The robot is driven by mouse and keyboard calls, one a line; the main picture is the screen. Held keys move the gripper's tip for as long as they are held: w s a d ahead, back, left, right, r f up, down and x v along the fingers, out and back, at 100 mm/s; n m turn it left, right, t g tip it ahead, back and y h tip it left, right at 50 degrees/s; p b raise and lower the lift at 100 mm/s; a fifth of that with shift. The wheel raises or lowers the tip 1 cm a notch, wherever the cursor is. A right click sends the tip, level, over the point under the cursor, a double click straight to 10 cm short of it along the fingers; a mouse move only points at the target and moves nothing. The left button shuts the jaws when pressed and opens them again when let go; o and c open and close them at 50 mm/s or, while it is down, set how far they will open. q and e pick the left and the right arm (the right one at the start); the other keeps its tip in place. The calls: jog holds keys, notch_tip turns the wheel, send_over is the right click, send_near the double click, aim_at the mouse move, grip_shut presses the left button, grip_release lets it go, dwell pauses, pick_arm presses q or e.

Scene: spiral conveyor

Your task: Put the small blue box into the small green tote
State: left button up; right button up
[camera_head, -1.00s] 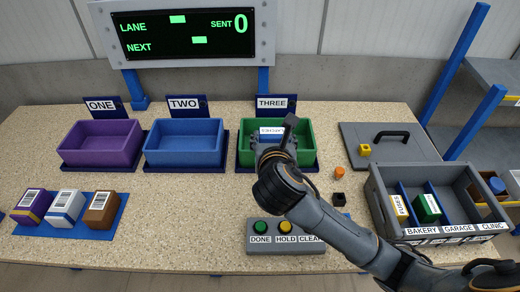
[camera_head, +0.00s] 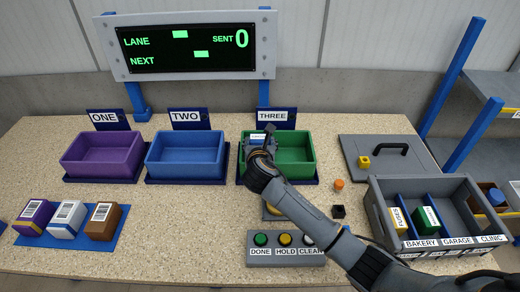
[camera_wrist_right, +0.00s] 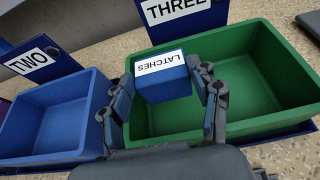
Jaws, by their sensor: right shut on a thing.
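The small blue box (camera_head: 257,137), with a white LATCHES label, is held up at the left part of the small green tote. In the right wrist view the box (camera_wrist_right: 165,86) sits between the two fingers of my right gripper (camera_wrist_right: 163,92), which is shut on it. The green tote (camera_head: 297,168) stands at the THREE sign and looks empty where I see it; it also fills the right of the wrist view (camera_wrist_right: 265,70). My right gripper (camera_head: 258,150) hides part of the tote's left side. My left gripper is not in view.
A blue tote (camera_head: 185,171) stands close left of the green one, with a purple tote (camera_head: 100,172) beyond. A button panel (camera_head: 262,258) is in front. A grey divided crate (camera_head: 455,205) and a grey lid (camera_head: 395,165) are at the right.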

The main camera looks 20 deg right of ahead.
jog(key=shift+f, duration=1.35)
jog(key=shift+f, duration=0.1)
jog(key=shift+f, duration=0.55)
jog(key=o, duration=0.9)
jog(key=shift+c, duration=0.2)
jog(key=shift+s, duration=0.1)
jog(key=shift+r, duration=0.25)
jog(key=v, duration=1.2)
jog(key=shift+r, duration=0.45)
